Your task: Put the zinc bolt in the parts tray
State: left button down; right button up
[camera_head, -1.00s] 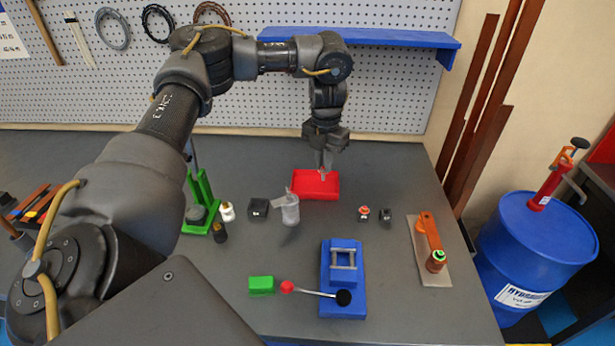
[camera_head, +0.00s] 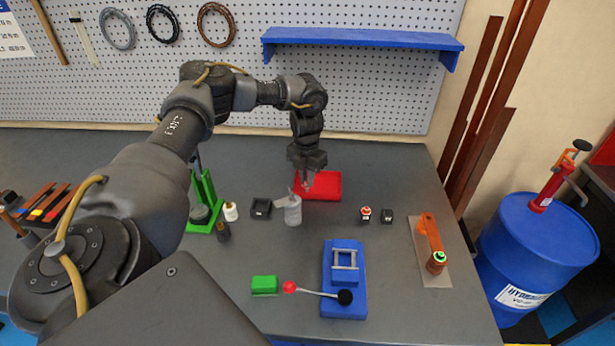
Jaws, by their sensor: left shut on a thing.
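The red tray (camera_head: 328,190), which I take as the parts tray, lies at the back middle of the bench. My left gripper (camera_head: 307,183) points down over the tray's left part. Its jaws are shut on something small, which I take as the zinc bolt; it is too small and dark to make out. I cannot tell whether it touches the tray floor. My right gripper is not in view.
A grey metal cup (camera_head: 293,212) stands just in front of the tray, with a black box (camera_head: 261,208) to its left. A blue bender (camera_head: 344,285) with a red-knobbed lever, a green block (camera_head: 264,285) and an orange tool (camera_head: 430,240) stand nearer. A blue shelf (camera_head: 360,39) hangs behind.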

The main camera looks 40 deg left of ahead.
pick_arm(q)
jog(key=c, duration=1.4)
grip_release()
notch_tip(320, 180, up, 12)
jog(key=shift+d, duration=0.15)
